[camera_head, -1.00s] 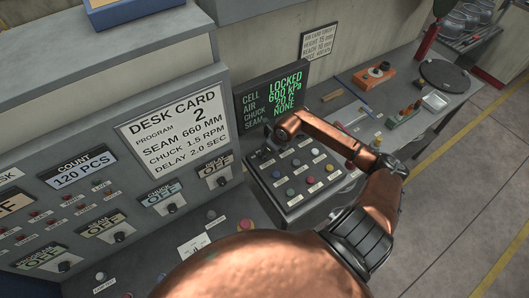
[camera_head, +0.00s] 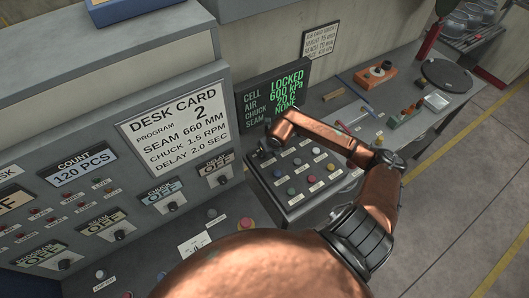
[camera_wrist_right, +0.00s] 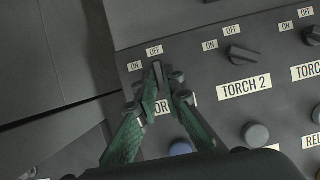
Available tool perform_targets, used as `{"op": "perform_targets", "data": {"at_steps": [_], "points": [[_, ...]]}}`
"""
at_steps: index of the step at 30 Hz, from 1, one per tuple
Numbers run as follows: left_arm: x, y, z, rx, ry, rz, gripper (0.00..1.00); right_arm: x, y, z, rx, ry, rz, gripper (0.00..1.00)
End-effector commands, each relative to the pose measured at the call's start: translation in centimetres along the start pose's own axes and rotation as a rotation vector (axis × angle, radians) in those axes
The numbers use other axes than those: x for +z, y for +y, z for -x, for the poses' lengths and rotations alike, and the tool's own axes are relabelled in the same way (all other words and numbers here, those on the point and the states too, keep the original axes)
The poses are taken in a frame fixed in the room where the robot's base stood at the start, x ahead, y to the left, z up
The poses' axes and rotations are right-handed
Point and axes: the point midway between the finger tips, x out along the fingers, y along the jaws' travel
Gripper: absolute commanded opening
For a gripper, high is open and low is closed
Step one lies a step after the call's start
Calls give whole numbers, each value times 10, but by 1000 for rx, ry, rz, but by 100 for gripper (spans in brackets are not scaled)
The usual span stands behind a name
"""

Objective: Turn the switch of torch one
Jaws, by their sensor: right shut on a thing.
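My right gripper (camera_wrist_right: 163,88) has its green fingers closed around a dark switch knob (camera_wrist_right: 157,68) on the grey panel. The knob sits under small ON and OFF labels, and its visible tip points up near OFF. Its name label is mostly covered by the fingers; only a few letters, like "OR", show. To its right is the torch 2 switch (camera_wrist_right: 244,55). In the head view, my right gripper (camera_head: 266,148) is at the upper left corner of the button box (camera_head: 300,205), small and partly hidden by my arm. My left gripper is not in view.
A blue button (camera_wrist_right: 180,148) and a grey-blue button (camera_wrist_right: 255,134) sit below the switches. A screen (camera_head: 272,97) reading LOCKED stands behind the box. The desk panel (camera_head: 100,150) with switches is to the left. An orange block (camera_head: 375,75) stands at the back right.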

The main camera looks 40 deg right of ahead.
Motion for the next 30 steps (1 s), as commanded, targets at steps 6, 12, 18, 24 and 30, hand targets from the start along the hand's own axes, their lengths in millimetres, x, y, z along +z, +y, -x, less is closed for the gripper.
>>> {"op": "perform_targets", "data": {"at_steps": [6, 12, 18, 24, 30], "points": [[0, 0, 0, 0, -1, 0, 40, 0, 0, 0, -1, 1, -2, 11], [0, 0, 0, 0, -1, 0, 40, 0, 0, 0, 0, 1, -1, 24], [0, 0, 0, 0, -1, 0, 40, 0, 0, 0, 0, 0, 0, 26], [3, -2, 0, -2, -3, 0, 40, 0, -1, 6, 0, -1, 1, 26], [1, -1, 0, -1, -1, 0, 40, 1, -2, 40, -3, -3, 3, 26]]}}
